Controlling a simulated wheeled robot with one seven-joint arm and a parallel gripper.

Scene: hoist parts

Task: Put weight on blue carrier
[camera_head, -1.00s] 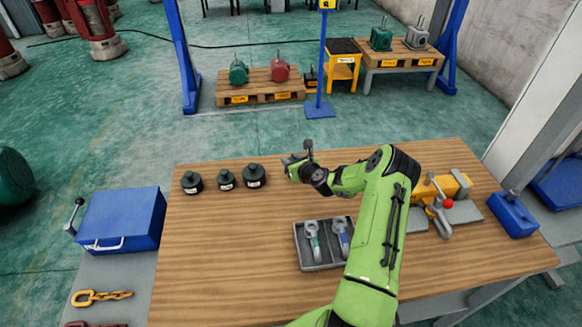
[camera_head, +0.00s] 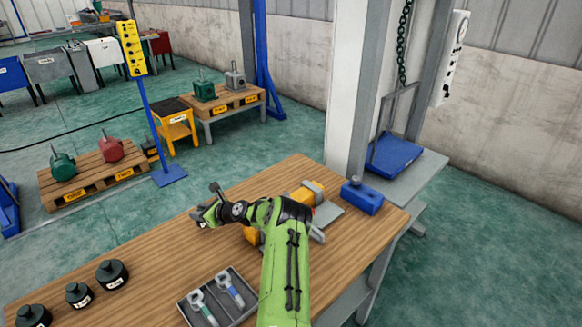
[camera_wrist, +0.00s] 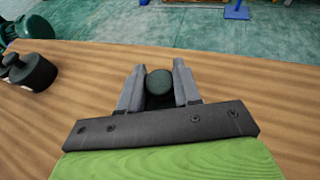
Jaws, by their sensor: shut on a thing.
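My gripper (camera_head: 203,215) is over the wooden table in the head view. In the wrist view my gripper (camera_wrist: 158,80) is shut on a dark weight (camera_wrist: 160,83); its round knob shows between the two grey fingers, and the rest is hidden. The blue carrier (camera_head: 394,156) is a flat blue platform with a thin grey frame, below a dark chain at the right. It is well apart from my gripper. I cannot tell whether it hangs or rests on the grey bench beneath. Three other dark weights (camera_head: 111,274) stand at the table's left.
A tray with two shackles (camera_head: 219,298) lies on the table (camera_head: 160,262). A yellow device (camera_head: 304,195) and a blue block (camera_head: 362,196) stand near the right end. A pale column (camera_head: 350,90) rises left of the carrier. A white box with a dial (camera_head: 452,57) is mounted above right.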

